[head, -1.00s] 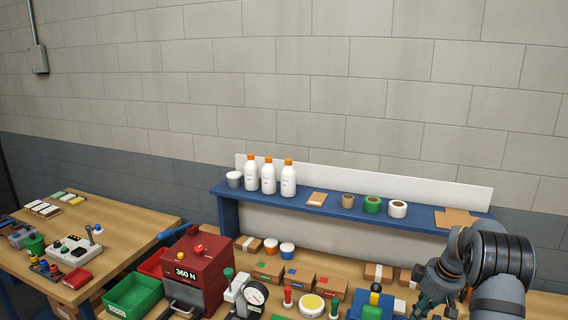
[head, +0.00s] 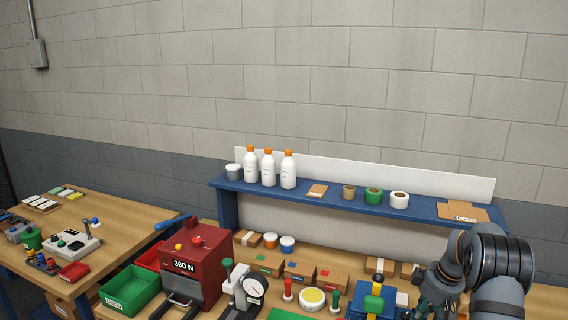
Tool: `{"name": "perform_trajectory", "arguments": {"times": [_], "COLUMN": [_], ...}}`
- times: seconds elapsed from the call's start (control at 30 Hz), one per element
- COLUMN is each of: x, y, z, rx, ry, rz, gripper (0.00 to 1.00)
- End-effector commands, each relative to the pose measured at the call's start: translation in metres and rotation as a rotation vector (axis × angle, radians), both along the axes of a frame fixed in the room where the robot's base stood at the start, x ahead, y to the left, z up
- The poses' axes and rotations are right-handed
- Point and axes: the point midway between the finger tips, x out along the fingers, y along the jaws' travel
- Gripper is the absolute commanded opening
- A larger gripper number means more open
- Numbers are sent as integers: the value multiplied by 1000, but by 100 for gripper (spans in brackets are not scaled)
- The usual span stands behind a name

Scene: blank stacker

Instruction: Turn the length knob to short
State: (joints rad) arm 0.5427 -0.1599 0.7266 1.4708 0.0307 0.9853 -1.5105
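No knob marked for length can be made out. A red press-like machine (head: 197,258) with a "360 N" display stands at the lower middle-left, with a red knob (head: 197,240) and a small yellow knob (head: 179,247) on top. A grey control box (head: 73,243) with small knobs and a lever sits on the left table; its markings are too small to read. My gripper (head: 422,308) is at the lower right, partly cut off by the bottom edge and dark against my arm. Its finger opening cannot be judged.
A blue shelf (head: 330,200) holds white bottles (head: 268,168) and tape rolls (head: 374,195). A green bin (head: 129,289), a dial gauge (head: 253,289) and a blue-and-yellow device with a green top (head: 373,303) crowd the bench front.

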Motion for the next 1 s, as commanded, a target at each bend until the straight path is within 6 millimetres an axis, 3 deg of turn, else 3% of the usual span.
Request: {"name": "perform_trajectory", "arguments": {"times": [0.7,1.0], "x": [7,1], "y": [-3,-7], "z": [0,-1], "rx": [1,2], "ry": [-4,-2], "rz": [3,1], "gripper": [0,0]}}
